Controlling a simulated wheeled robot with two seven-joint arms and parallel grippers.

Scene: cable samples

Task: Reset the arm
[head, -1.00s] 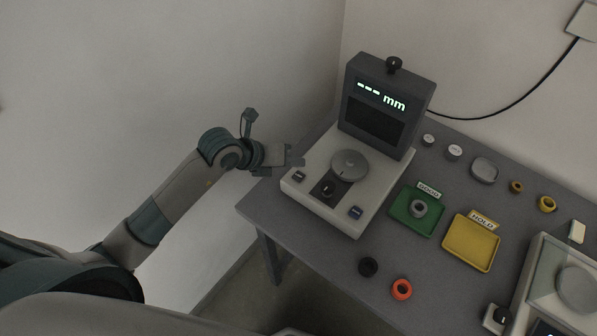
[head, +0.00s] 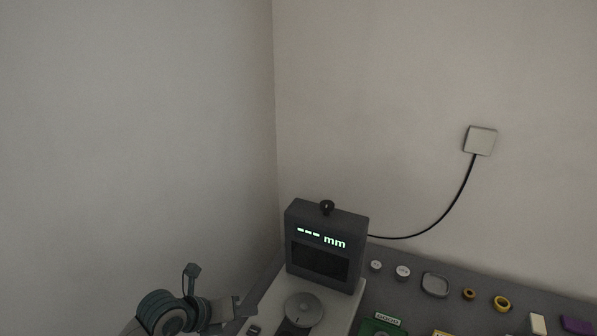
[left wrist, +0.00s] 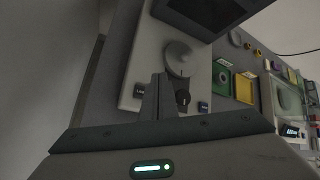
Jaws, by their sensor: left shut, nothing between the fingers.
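My left gripper (head: 236,306) is at the bottom left of the head view, beside the left edge of the measuring device (head: 327,246). In the left wrist view the gripper (left wrist: 158,80) is shut and empty, its fingers in front of the device's pale base (left wrist: 146,62). The device has a dark upright head with a display reading "--- mm", and a round grey plate (head: 303,309) on its base. My right gripper is not in view.
The grey table (head: 462,311) holds a green tray (head: 378,327), yellow ring (head: 502,303), small orange ring (head: 469,294), clear dish (head: 435,284), and two round weights. A yellow tray (left wrist: 245,88) shows in the left wrist view. A black cable runs to a wall socket (head: 480,140).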

